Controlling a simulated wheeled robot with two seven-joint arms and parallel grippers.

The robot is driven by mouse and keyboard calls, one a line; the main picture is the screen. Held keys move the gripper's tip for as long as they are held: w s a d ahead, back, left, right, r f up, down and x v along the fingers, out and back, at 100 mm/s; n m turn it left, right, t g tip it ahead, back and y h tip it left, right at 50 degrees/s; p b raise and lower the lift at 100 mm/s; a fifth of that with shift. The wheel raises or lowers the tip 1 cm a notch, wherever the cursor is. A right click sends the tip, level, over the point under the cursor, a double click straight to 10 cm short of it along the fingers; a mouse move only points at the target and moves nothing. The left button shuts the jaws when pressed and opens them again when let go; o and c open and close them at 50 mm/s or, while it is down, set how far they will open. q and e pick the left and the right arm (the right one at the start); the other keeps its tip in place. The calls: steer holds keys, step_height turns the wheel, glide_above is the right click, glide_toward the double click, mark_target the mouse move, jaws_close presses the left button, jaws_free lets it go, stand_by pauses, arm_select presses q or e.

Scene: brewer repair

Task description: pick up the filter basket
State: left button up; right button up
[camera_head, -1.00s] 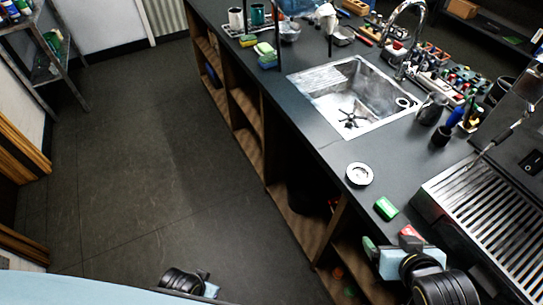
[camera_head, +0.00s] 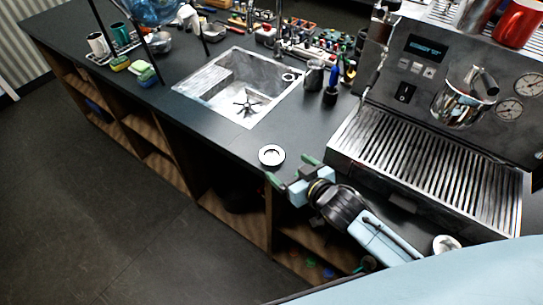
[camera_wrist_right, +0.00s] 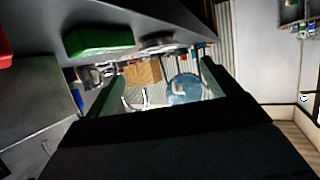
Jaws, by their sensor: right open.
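A portafilter-like metal part (camera_head: 466,97) sits at the espresso machine's front. My left gripper is out of view.
The espresso machine (camera_head: 425,165) with its slatted tray fills the right. The sink (camera_head: 240,88) is beyond the round piece. Another pale round item (camera_head: 446,244) is at lower right. Open shelves are below the counter.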

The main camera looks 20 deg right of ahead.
mark_target(268, 152)
steer(key=shift+f+x, duration=0.15)
steer(key=shift+x, duration=2)
steer(key=shift+f+x, duration=0.15)
steer(key=shift+x, duration=2.05)
steer(key=shift+s+d, duration=0.15)
steer(key=shift+c, duration=0.2)
steer(key=c, duration=1)
